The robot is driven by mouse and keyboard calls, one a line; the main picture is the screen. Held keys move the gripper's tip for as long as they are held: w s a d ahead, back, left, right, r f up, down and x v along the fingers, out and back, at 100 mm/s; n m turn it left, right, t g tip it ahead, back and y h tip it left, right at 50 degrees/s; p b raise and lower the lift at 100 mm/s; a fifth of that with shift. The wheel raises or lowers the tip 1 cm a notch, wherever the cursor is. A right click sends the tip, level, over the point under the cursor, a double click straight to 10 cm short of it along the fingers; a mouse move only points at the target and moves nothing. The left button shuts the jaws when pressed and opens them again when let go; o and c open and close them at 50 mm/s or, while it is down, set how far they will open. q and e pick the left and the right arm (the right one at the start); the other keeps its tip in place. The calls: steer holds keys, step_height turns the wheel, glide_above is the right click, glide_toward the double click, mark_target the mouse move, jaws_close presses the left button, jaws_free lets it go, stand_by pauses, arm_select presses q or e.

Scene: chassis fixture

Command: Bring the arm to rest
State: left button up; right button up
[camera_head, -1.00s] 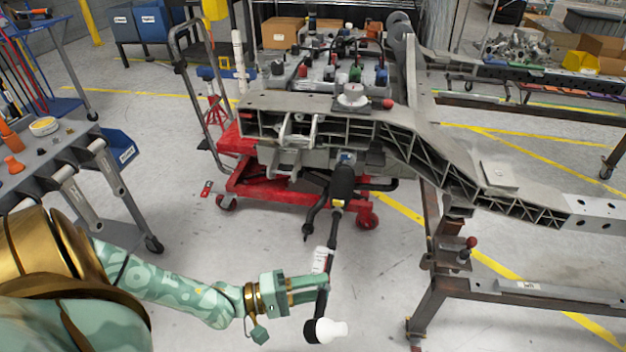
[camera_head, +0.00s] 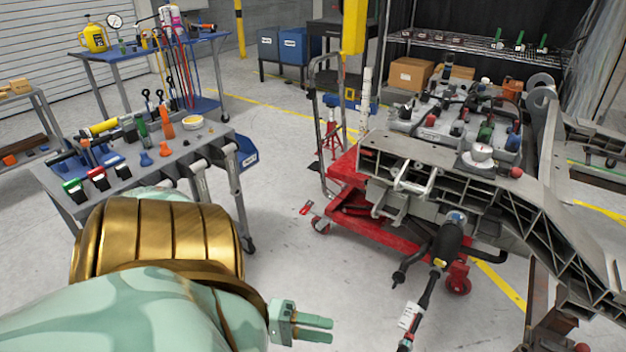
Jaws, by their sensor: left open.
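My left gripper (camera_head: 318,329) is low in the middle of the head view. Its two green fingers point right with a gap between them, and nothing is seen between them. Behind it my left arm (camera_head: 160,245) fills the lower left, green with gold bands. A black power tool (camera_head: 447,240) with a long dark shaft hangs at the chassis fixture (camera_head: 480,175), to the right of the gripper and apart from it. The tool's lower end is cut off by the picture's bottom edge. My right gripper is not in view.
A grey tool cart (camera_head: 200,150) with tools on top stands left, behind my arm. A red wheeled lift (camera_head: 375,228) stands under the chassis. A blue cart (camera_head: 150,48) is at the back left. Bare floor lies between the tool cart and the lift.

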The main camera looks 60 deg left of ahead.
arm_select(q)
steer(key=shift+s+a, duration=0.3)
steer(key=shift+s, duration=0.1)
stand_by(0.3)
steer(key=s+a+f+m+g+y+p, duration=0.1)
steer(key=s+a+f+m+g+y, duration=0.3)
steer(key=f, duration=0.4)
steer(key=s+a+f+m+g+y+p, duration=0.1)
steer(key=s+a+f+m+g+y, duration=0.2)
steer(key=f+m, duration=0.5)
steer(key=s+a+f+m+g+y+p, duration=0.1)
steer(key=s+f+m+g+y, duration=0.3)
steer(key=f, duration=0.5)
steer(key=s+d+f+g+p, duration=0.35)
steer(key=s+d, duration=0.75)
steer(key=s, duration=0.4)
steer(key=s+d+n, duration=0.1)
steer(key=d, duration=0.6)
steer(key=shift+d+f, duration=0.2)
steer(key=shift+f, duration=0.05)
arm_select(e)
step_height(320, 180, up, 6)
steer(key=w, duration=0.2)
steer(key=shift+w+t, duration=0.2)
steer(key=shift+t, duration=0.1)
